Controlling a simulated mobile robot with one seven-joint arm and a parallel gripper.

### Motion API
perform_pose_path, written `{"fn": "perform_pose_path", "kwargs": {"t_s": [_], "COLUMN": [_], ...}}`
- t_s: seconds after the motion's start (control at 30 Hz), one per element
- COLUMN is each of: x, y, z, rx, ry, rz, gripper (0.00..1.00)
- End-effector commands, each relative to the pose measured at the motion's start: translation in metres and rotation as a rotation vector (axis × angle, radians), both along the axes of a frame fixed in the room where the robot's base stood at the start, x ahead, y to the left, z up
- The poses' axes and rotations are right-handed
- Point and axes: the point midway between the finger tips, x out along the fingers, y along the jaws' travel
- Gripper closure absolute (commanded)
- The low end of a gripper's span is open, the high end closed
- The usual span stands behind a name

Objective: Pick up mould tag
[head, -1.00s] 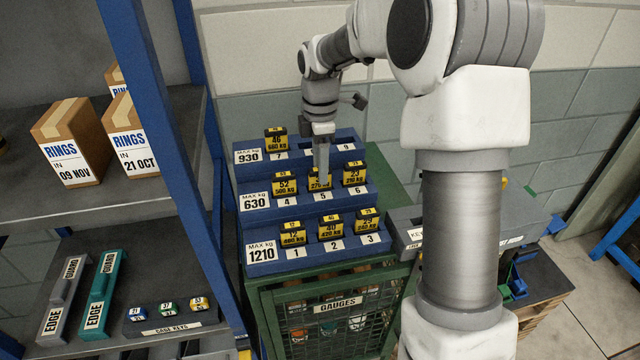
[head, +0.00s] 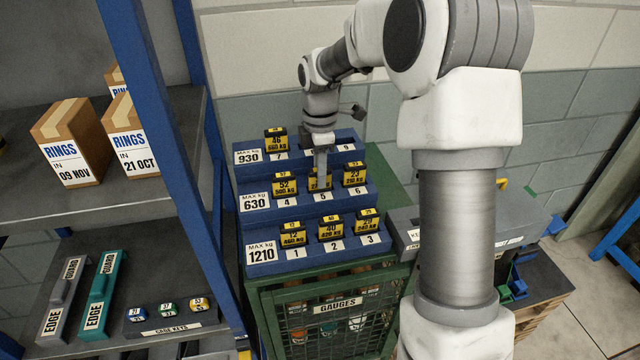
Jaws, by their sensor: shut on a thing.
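Yellow and black mould tags stand on a blue stepped rack (head: 262,254) with numbered places. My gripper (head: 320,182) is at the middle step, shut on the tag (head: 313,184) at place 5; the fingers hide part of its print. Tag 52 (head: 285,186) stands at its left and tag 23 (head: 354,174) at its right. On the bottom step are tag 12 (head: 292,235), tag 40 (head: 331,228) and another tag (head: 367,221). Tag 46 (head: 276,142) is on the top step at place 7.
The rack stands on a green mesh cage labelled GAUGES (head: 338,304). A blue shelf post (head: 170,160) rises close on the left, with RINGS boxes (head: 128,140) and cage keys (head: 167,311) behind it. A grey case (head: 405,232) is at the right, partly behind my arm.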

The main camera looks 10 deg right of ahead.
Motion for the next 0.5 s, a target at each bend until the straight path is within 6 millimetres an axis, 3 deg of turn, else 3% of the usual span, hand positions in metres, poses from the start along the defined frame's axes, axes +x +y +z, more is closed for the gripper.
{"fn": "perform_pose_path", "kwargs": {"t_s": [0.27,0.5], "x": [0.001,0.001], "y": [0.0,0.0], "z": [0.009,0.056], "rx": [0.0,-0.001], "ry": [-0.003,-0.005], "rz": [0.0,0.0], "gripper": [1.0,1.0]}}
